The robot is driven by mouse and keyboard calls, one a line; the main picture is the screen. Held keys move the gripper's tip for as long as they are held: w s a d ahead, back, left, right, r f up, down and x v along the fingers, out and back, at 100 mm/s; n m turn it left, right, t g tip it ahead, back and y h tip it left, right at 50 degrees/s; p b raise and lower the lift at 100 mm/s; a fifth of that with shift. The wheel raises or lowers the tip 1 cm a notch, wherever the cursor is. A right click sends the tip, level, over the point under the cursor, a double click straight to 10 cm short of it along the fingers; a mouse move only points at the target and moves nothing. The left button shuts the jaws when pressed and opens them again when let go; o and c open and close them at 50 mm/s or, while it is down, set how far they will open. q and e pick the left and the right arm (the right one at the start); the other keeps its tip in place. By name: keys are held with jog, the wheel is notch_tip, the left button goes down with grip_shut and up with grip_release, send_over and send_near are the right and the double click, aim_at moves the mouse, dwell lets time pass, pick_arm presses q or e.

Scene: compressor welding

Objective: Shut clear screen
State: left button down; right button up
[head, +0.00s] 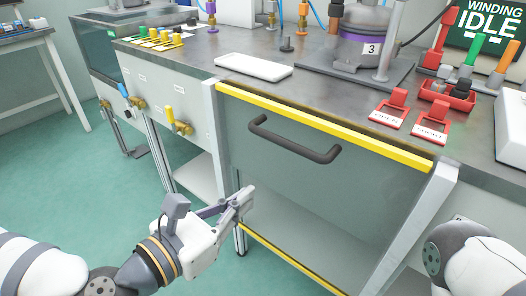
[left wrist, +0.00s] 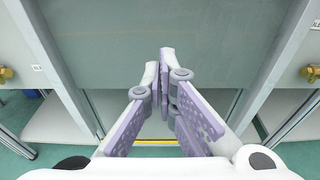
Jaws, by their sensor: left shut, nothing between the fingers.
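The clear screen (head: 310,190) is a see-through panel at the front of the bench, below the worktop. A yellow strip runs along its top and another along its bottom, and a dark bar handle (head: 294,140) sits near its top. My left gripper (head: 246,196) is shut and empty, below and left of the handle, by the screen's left post. Contact with the screen cannot be told. In the left wrist view the fingers (left wrist: 166,62) are together in front of a grey-green panel (left wrist: 155,30). My right gripper is out of view.
A white tray (head: 254,67) lies on the worktop above the screen. Red OPEN and CLOSED tags (head: 388,113) lie near the right front edge. Yellow-handled valves (head: 178,122) stick out left of the screen. Green floor (head: 90,180) is free at left.

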pick_arm(q)
jog(key=w+d+r+p, duration=0.2)
jog(key=w+d, duration=0.3)
jog(key=w, duration=0.1)
jog(key=shift+w+d+r, duration=0.25)
jog(key=shift+w+r, duration=0.1)
jog(key=shift+w, duration=0.1)
